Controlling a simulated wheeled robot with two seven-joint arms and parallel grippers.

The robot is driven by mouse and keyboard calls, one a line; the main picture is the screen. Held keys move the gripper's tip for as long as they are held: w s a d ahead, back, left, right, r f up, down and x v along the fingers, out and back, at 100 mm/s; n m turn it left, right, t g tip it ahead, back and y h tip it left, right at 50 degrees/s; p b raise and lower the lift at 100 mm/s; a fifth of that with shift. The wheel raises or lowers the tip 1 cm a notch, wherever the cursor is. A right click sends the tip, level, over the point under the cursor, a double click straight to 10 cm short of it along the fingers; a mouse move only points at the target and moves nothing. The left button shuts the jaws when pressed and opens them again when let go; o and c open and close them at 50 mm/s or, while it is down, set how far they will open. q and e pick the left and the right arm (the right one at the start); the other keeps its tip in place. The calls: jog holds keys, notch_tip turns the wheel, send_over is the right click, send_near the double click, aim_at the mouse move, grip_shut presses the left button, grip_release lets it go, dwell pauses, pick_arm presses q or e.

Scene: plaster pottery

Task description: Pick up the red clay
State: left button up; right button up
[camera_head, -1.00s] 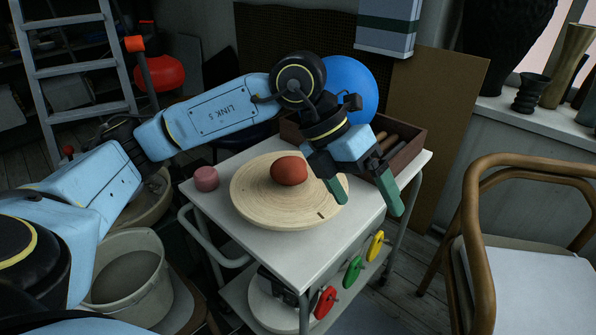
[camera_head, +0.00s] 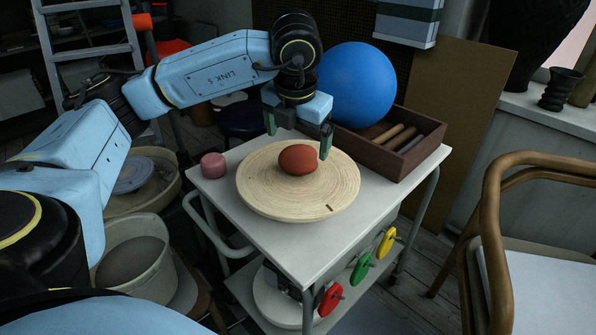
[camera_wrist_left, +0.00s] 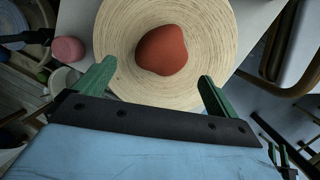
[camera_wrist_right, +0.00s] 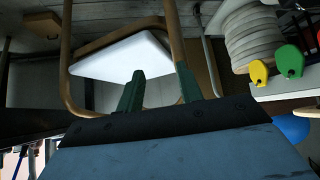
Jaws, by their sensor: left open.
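The red clay (camera_head: 298,159) is a rounded lump resting on a round pale wooden board (camera_head: 262,196) on the cart top. It also shows in the left wrist view (camera_wrist_left: 162,50), ahead of the fingers and between their lines. My left gripper (camera_head: 298,141) is open and empty, above and just behind the clay in the head view, with its green fingers spread to either side. It does not touch the clay as far as I can see. My right gripper (camera_wrist_right: 158,83) shows only in the right wrist view, its green fingers apart with nothing between them, facing a chair.
A pink cylinder (camera_head: 213,165) stands left of the board. A brown box (camera_head: 423,158) with rods and a blue ball (camera_head: 357,84) are at the cart's back right. A wooden chair (camera_head: 493,230) stands at the right. Red, green and yellow discs hang on the cart's front.

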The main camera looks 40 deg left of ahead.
aim_at(299, 152)
pick_arm(q)
jog(key=shift+w+a+f, duration=0.1)
jog(key=shift+w+f, duration=0.05)
jog(key=shift+f, duration=0.55)
jog(key=b+x, duration=0.2)
jog(key=x, duration=0.2)
jog(key=shift+w+f+b, duration=0.1)
jog(key=shift+f+b, duration=0.1)
jog(key=shift+b, duration=0.1)
jog(key=shift+f, duration=0.15)
jog(key=c, duration=1.8)
jog(key=shift+o, duration=0.2)
jog(key=shift+w, duration=0.1)
pick_arm(e)
jog(key=w+a+r+t+y, duration=0.2)
jog(key=w+r+t, duration=0.4)
jog(key=r, duration=0.3)
jog(key=shift+w+a+r+t+y, duration=0.15)
jog(key=shift+a+r+t+y, duration=0.2)
jog(key=shift+a+t, duration=0.45)
